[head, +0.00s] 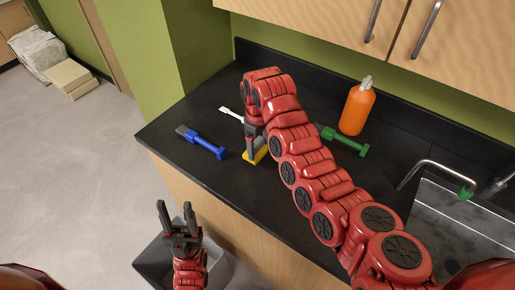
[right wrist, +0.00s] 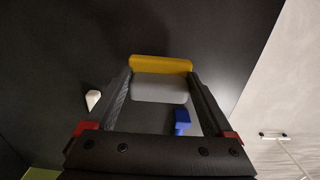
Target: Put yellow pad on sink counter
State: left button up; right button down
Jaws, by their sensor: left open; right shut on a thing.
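The yellow pad (head: 261,154) is at the black sink counter (head: 190,170), near its front edge. My right gripper (head: 254,146) reaches down over the counter and is shut on the pad; its fingers partly hide the pad in the head view. In the right wrist view the yellow pad (right wrist: 160,63) with a grey part spans between the fingertips. I cannot tell whether the pad touches the counter. My left gripper (head: 178,212) is open and empty, pointing up in front of the counter, low at the left.
A blue-handled tool (head: 205,146) lies left of the pad, a white tool (head: 231,114) behind it. A green-handled tool (head: 345,141) and an orange bottle (head: 356,108) are right of my arm. The sink (head: 455,225) is far right. A grey bin (head: 152,262) stands below my left gripper.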

aim_at(257, 147)
jog(key=shift+w+a+f, duration=0.1)
jog(key=shift+w+f, duration=0.05)
jog(key=shift+w, duration=0.2)
jog(key=shift+w+a+r+b, duration=0.2)
jog(key=shift+w+b, duration=0.15)
jog(key=shift+w, duration=0.25)
notch_tip(257, 147, down, 3)
jog(key=p, duration=0.2)
jog(key=shift+s+d+r+p, duration=0.1)
jog(key=shift+d+r+p, duration=0.05)
jog(key=shift+p, duration=0.15)
jog(key=shift+f, duration=0.4)
